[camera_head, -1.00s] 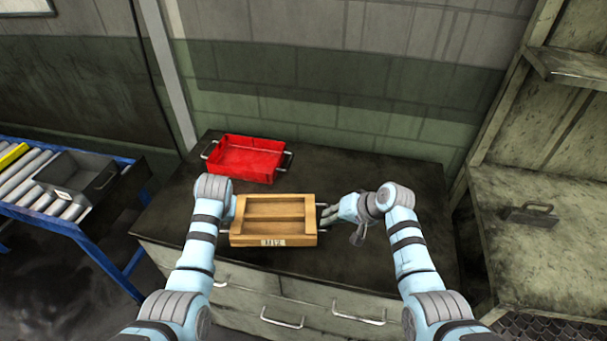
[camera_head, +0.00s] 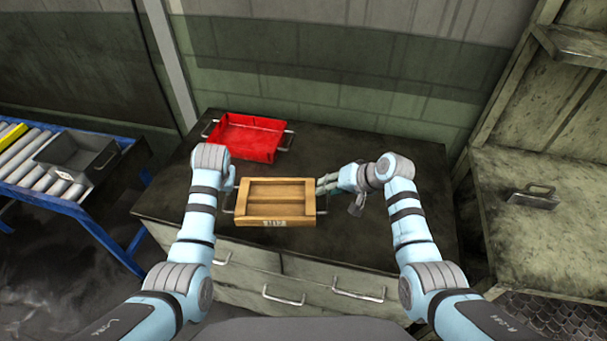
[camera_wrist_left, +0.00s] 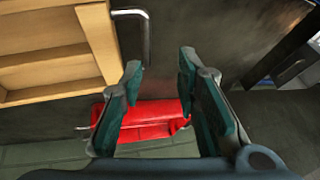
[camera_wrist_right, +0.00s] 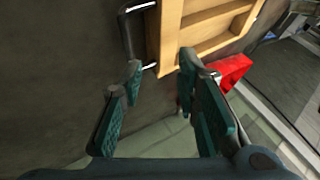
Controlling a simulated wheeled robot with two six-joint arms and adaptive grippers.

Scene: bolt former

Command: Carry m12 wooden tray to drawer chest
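The wooden M12 tray (camera_head: 275,222) appears to rest level on the dark top of the drawer chest (camera_head: 365,225), near its front edge. It has a metal handle at each end. My left gripper (camera_wrist_left: 159,68) is open; the left handle (camera_wrist_left: 147,40) shows just ahead of its fingers. In the head view my left wrist mostly hides this gripper. My right gripper (camera_head: 322,186) is by the tray's right end, and in the right wrist view it is open (camera_wrist_right: 160,65). The right handle (camera_wrist_right: 127,35) lies ahead of its left finger, not gripped.
A red tray (camera_head: 248,138) stands behind the wooden tray on the chest. A roller conveyor (camera_head: 35,168) with a grey bin (camera_head: 78,155) is at left. A bench (camera_head: 545,220) with a dark handled block (camera_head: 533,194) is at right. The chest top right of the tray is clear.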

